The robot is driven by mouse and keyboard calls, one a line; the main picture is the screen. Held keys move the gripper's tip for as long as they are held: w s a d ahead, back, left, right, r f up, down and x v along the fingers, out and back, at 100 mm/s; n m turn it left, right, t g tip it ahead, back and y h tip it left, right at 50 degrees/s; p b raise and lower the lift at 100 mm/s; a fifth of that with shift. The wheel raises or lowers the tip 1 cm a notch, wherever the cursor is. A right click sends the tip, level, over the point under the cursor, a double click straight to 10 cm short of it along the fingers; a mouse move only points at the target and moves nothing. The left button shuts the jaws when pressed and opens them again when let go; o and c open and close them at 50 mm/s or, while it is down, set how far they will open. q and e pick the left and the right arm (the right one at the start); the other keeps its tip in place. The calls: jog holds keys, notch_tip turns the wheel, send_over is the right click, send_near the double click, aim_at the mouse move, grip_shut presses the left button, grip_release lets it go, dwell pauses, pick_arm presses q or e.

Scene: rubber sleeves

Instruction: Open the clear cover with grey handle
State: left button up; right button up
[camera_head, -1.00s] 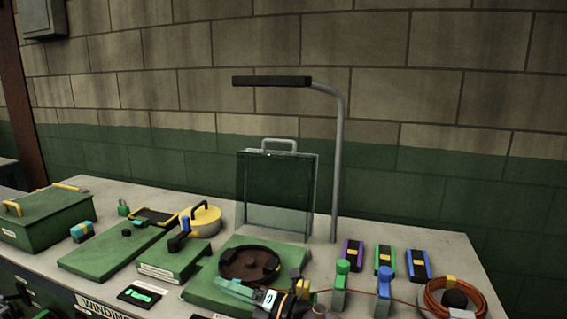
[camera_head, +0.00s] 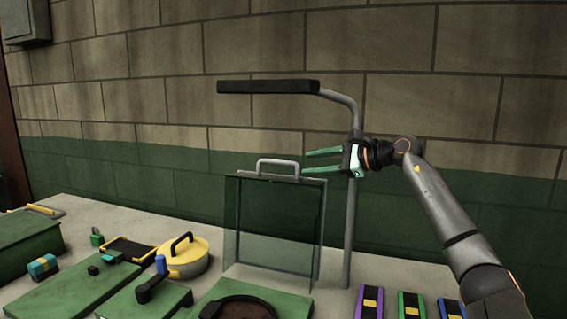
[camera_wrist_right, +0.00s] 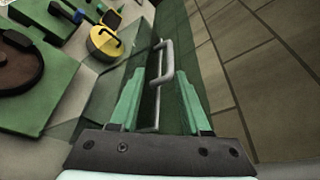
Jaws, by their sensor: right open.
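The clear cover (camera_head: 270,225) stands upright at the back of the bench, a tinted see-through panel. Its grey handle (camera_head: 277,163) is a loop on the top edge. My right gripper (camera_head: 306,162) is open, just to the right of the handle and apart from it, its fingers pointing left. In the right wrist view, the handle (camera_wrist_right: 164,62) shows ahead between the two green fingers (camera_wrist_right: 160,92), with the cover's edge running below it. My left gripper is out of view.
A lamp pole (camera_head: 351,210) with a dark head (camera_head: 268,87) rises close to my right gripper. A yellow round lid (camera_head: 183,257), green plates (camera_head: 120,282) and coloured blocks (camera_head: 411,304) lie on the bench. The wall (camera_head: 450,100) stands behind.

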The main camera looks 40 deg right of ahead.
aim_at(286, 162)
jog(key=shift+s+d+r+h, duration=0.15)
jog(key=shift+d+r, duration=0.15)
jog(key=shift+d, duration=0.2)
jog(key=shift+s+d+r+h, duration=0.15)
jog(key=shift+d+r, duration=0.1)
jog(key=shift+d, duration=0.25)
jog(key=shift+w+p, duration=0.3)
jog(key=p+x, duration=0.2)
jog(key=x, duration=0.3)
jog(key=p+x, duration=0.2)
jog(key=x, duration=0.3)
jog(key=shift+w+a+r, duration=0.1)
jog(key=shift+a, duration=0.15)
jog(key=shift+w+a+f, duration=0.1)
jog(key=shift+w+f, duration=0.3)
jog(key=shift+w, duration=0.35)
grip_shut()
